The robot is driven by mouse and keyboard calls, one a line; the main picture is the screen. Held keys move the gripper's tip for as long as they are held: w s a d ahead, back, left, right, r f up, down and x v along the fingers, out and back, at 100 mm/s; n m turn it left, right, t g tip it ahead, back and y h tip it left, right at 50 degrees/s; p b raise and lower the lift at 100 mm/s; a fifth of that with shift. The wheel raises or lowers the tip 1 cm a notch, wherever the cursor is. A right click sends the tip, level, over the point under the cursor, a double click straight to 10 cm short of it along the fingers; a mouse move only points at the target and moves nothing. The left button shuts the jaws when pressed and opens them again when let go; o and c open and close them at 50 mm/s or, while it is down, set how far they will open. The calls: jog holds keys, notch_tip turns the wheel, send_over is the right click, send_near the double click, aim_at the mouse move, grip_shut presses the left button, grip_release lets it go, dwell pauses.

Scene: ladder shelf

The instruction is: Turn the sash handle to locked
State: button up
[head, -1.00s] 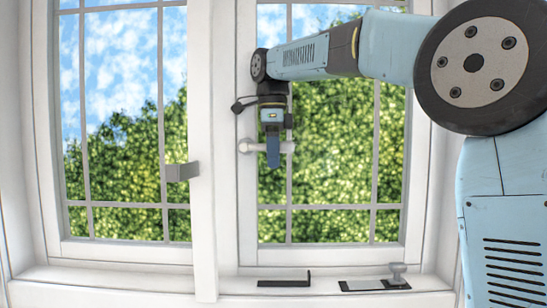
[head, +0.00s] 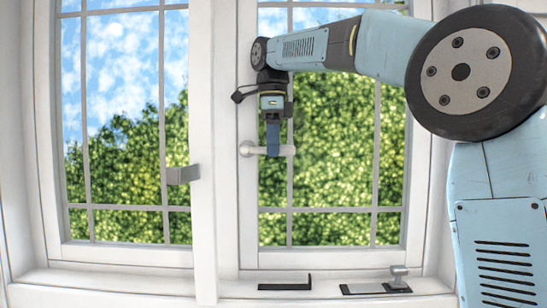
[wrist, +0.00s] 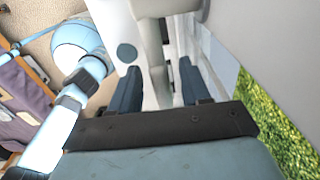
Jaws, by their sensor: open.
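The sash handle (head: 248,149) is pale grey, on the left stile of the right window sash (head: 247,215). Its lever lies level, pointing right from its round pivot. My gripper (head: 272,148) hangs in front of the lever, pointing down, and its fingers hide part of it. In the wrist view my gripper (wrist: 160,90) is open, with two dark blue fingers apart. A pale grey bar, seemingly the handle (wrist: 156,75), shows between them. I cannot tell whether either finger touches it.
A grey latch block (head: 182,174) sits on the left sash. On the sill lie a black angled bracket (head: 285,286) and a dark plate with a grey knob (head: 398,272). The white centre post (head: 203,130) stands left of my gripper.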

jog(key=shift+r, duration=1.95)
jog(key=shift+s, duration=0.1)
